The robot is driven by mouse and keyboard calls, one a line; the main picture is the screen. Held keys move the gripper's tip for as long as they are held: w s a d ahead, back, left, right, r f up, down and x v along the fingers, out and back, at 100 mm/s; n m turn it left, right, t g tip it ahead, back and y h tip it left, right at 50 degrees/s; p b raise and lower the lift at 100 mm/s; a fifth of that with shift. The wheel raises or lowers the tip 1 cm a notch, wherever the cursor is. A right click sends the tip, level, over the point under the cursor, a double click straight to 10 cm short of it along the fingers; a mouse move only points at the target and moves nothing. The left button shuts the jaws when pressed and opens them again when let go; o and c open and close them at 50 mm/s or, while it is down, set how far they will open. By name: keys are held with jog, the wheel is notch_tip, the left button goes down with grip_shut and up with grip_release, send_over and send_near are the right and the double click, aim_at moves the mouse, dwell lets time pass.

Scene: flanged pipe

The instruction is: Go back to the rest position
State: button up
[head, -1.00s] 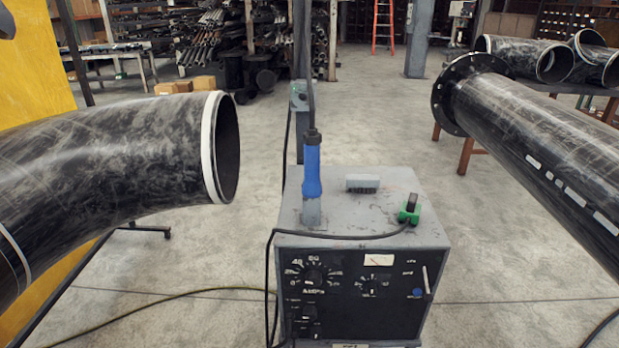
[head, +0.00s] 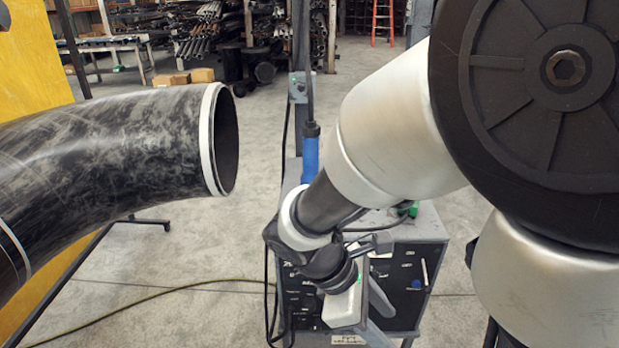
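My arm reaches in from the right and covers much of the right half of the head view. My gripper (head: 378,312) hangs low in front of the grey welding machine (head: 408,290). Its white body and grey finger parts show, but the gap between the fingertips is not clear. I see nothing in it. The blue-handled torch (head: 310,155) stands upright on the machine, partly hidden behind my arm. The green-ended clamp (head: 413,209) shows only in part past my forearm.
A large black elbow pipe (head: 110,140) with a white rim ends at left, apart from my arm. A yellow panel (head: 35,70) stands behind it. A yellow cable (head: 150,298) runs along the floor. The straight flanged pipe is hidden by my arm. Open floor lies between elbow and machine.

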notch_tip(320, 180, up, 33)
jog(key=s+d+m+t+y+p, duration=0.1)
jog(key=m+t+y+p, duration=0.5)
jog(key=m+p, duration=0.9)
jog(key=s+p, duration=0.1)
jog(key=p, duration=0.2)
jog(key=shift+s+d+m+y, duration=0.2)
jog(key=shift+d+m+y, duration=0.1)
jog(key=shift+m+y, duration=0.1)
